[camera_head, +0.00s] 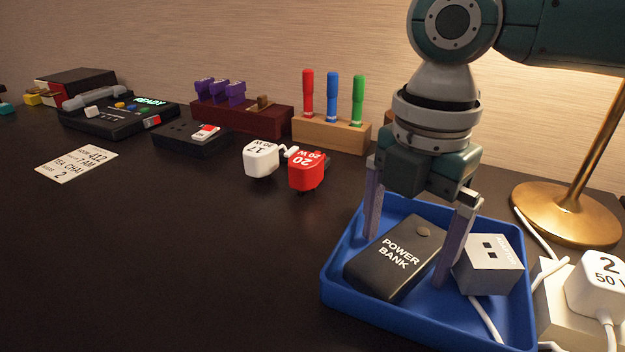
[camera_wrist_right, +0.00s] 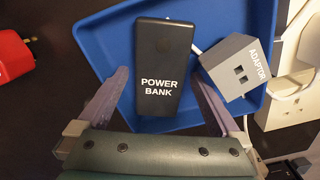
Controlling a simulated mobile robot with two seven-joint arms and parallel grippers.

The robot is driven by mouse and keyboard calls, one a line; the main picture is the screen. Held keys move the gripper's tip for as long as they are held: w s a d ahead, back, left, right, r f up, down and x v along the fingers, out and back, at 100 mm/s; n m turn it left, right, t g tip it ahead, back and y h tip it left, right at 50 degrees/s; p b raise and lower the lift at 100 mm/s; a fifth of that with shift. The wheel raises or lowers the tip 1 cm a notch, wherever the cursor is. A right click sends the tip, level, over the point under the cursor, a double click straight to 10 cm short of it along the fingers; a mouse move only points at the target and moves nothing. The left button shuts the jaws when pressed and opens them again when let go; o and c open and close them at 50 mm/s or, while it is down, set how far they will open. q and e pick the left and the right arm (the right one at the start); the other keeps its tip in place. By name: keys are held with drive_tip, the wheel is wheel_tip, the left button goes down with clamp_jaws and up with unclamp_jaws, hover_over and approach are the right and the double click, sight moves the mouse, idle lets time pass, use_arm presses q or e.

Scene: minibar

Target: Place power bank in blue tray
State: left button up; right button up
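The black power bank (camera_head: 396,262) lies inside the blue tray (camera_head: 350,300), lettering up; it also shows in the wrist view (camera_wrist_right: 163,70). My right gripper (camera_head: 404,260) reaches down into the tray with one finger on each side of the power bank. In the wrist view its fingers (camera_wrist_right: 160,76) are spread, with a narrow gap on both sides of the power bank, so it is open. Whether the power bank rests fully flat is hard to tell. My left gripper is not in view.
A grey adaptor (camera_head: 489,264) with a white cable sits in the tray, right of the power bank. A brass lamp base (camera_head: 566,212) and white plugs (camera_head: 597,287) crowd the right. Red (camera_head: 306,172) and white (camera_head: 261,158) plug blocks stand behind-left. The table's left front is clear.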

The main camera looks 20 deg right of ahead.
sight(403, 249)
drive_tip(key=shift+r, duration=0.15)
wheel_tip(403, 249, up, 12)
drive_tip(key=p, duration=0.4)
idle(0.3)
drive_tip(key=s+a+r+m+t+y+p, duration=0.1)
drive_tip(key=s+a+r+m+y+p, duration=0.1)
drive_tip(key=s+a+r+m+p, duration=0.35)
drive_tip(key=s+a+r+m+t+y+p, duration=0.1)
drive_tip(key=s+a+r+m+t+p, duration=0.15)
drive_tip(key=a+p, duration=0.65)
drive_tip(key=s+d+r+m+h+p, duration=0.1)
drive_tip(key=s+d+r+m+p, duration=0.25)
drive_tip(key=d+m+p, duration=0.2)
drive_tip(key=s+d+r+m+h+p, duration=0.2)
drive_tip(key=s+d+m+p, duration=0.3)
drive_tip(key=d+m, duration=0.1)
wheel_tip(403, 249, up, 37)
drive_tip(key=p, duration=3.7)
drive_tip(key=shift+w, duration=0.25)
